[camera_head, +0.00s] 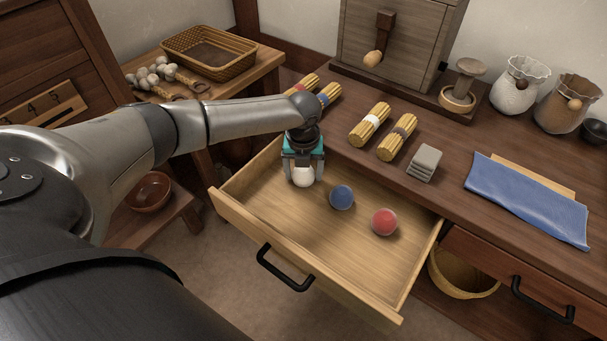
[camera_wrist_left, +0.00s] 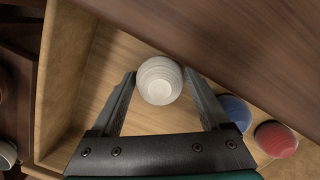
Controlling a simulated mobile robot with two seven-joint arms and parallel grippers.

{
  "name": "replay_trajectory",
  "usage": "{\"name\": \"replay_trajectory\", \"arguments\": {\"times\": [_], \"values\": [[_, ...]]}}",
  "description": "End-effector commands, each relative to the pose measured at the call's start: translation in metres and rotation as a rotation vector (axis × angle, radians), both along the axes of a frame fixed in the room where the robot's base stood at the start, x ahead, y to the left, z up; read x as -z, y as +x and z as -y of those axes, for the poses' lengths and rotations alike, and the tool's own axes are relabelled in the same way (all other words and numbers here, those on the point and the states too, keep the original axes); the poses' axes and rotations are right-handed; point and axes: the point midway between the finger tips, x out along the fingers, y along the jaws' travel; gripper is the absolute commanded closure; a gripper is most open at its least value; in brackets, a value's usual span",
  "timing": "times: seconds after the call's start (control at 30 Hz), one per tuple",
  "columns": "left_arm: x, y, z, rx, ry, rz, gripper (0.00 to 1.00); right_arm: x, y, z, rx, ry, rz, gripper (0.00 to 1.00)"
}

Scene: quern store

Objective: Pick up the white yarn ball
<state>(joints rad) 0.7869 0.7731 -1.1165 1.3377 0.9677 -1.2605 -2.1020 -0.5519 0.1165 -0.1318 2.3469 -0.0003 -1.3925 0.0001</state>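The white yarn ball (camera_head: 302,176) is in the open drawer (camera_head: 318,235), near its back left corner. My left gripper (camera_head: 303,178) points down over it from above. In the left wrist view the white yarn ball (camera_wrist_left: 159,80) sits between the tips of my left gripper (camera_wrist_left: 160,76), one finger on each side. The fingers look open, with a narrow gap to the ball. A blue ball (camera_head: 342,197) and a red ball (camera_head: 384,221) lie to the right in the drawer. My right gripper is not in view.
The counter behind holds bundles of yellow sticks (camera_head: 369,124), grey blocks (camera_head: 424,163), a blue cloth (camera_head: 527,198) and a wooden mill (camera_head: 394,40). The drawer's front wall and black handle (camera_head: 285,270) face me. The drawer's front part is clear.

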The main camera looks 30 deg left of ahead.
Motion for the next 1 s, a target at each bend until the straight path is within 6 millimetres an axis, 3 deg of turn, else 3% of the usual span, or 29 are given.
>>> {"name": "replay_trajectory", "arguments": {"times": [0.07,0.53,1.0], "values": [[0.0,0.0,-0.0001,0.0,0.0,0.0,0.3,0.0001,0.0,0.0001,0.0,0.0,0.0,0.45],[-0.0001,0.0,-0.0002,0.0,0.0,0.0,0.83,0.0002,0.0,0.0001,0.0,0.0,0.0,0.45],[-0.0075,0.0004,-0.0002,-0.001,0.0,0.001,0.84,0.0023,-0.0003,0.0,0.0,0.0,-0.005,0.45]]}}
